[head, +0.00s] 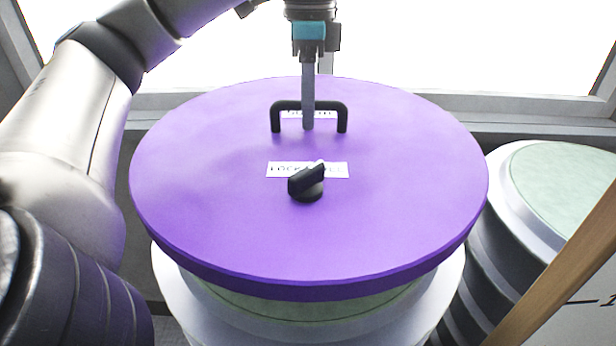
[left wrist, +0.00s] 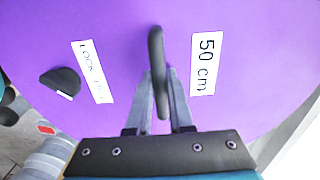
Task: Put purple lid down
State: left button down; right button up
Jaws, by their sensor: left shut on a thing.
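The purple lid (head: 220,210) is a large round disc in the middle of the head view. It has a black handle (head: 341,116) at its far side, a black knob (head: 306,183) near its centre and white labels. My left gripper (head: 308,122) comes down from above and is shut on the handle, which also shows between the fingers in the left wrist view (left wrist: 157,75). The lid is above a white round mould (head: 320,325) with a pale green top. A strip of that green top shows under the lid's near edge. My right gripper is not in view.
Another mould with a pale green top (head: 565,180) and dark ribbed sides stands at the right. A wooden edge (head: 560,270) with a white panel is at the lower right. Bright windows and a grey sill (head: 540,125) lie behind.

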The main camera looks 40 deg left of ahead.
pick_arm(q)
jog(key=shift+f, duration=6.45)
jog(key=c, duration=0.8)
grip_release()
jog(key=shift+r, duration=5.9)
